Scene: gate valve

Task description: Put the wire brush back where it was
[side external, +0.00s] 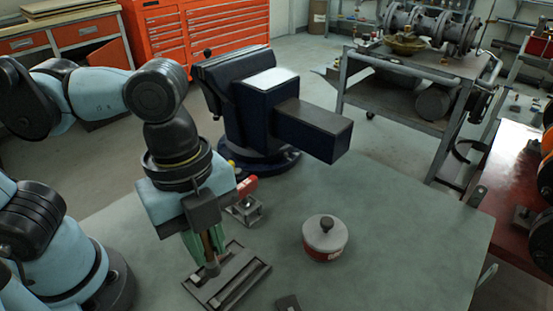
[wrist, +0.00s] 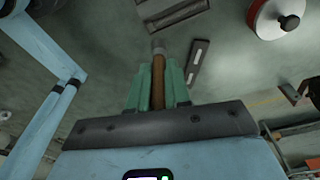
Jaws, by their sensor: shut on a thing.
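My gripper (side external: 207,252) has green fingers and is shut on the wire brush (wrist: 158,80). The brush shows as a brown handle with a grey end (wrist: 157,46) pointing away from the wrist; no bristles can be made out. In the side view the brush (side external: 211,247) hangs roughly upright between the fingers, pointing down. A grey slotted tray (side external: 252,273) lies on the bench right below the gripper. The brush's lower end overlaps the tray's back left part in the picture; whether it touches the tray cannot be told.
A grey-lidded red pot (side external: 325,240) stands right of the tray. A small metal stand (side external: 245,210) with a red-handled item (side external: 247,186) is behind the gripper. A large dark vise (side external: 290,115) rises at the back. The bench (side external: 410,240) is clear on the right.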

